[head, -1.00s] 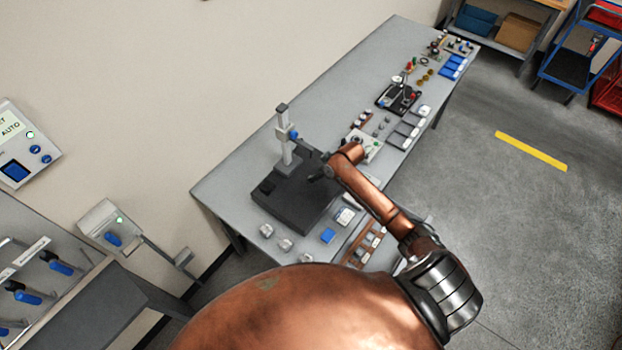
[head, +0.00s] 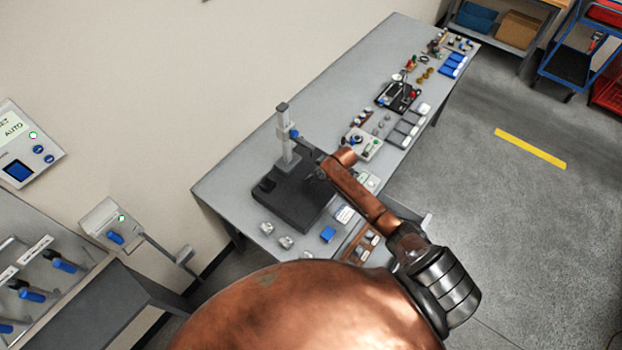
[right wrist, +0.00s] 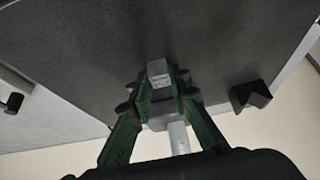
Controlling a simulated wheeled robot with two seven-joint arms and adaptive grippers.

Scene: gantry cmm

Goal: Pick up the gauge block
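The gauge block (right wrist: 158,72) is a small light grey block with faint markings, in the upper middle of the right wrist view. The dark surface plate (right wrist: 225,45) is behind it. My right gripper (right wrist: 160,84) has one green finger on either side of the block. The fingertips are very close to its sides, but I cannot tell whether they touch it. In the head view my right gripper (head: 318,174) is over the dark plate (head: 296,212), and the block cannot be made out there. My left gripper is out of view.
A grey measuring stand (head: 286,130) rises from the plate close to my right gripper. A small black angled block (right wrist: 250,96) shows beside the gripper.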

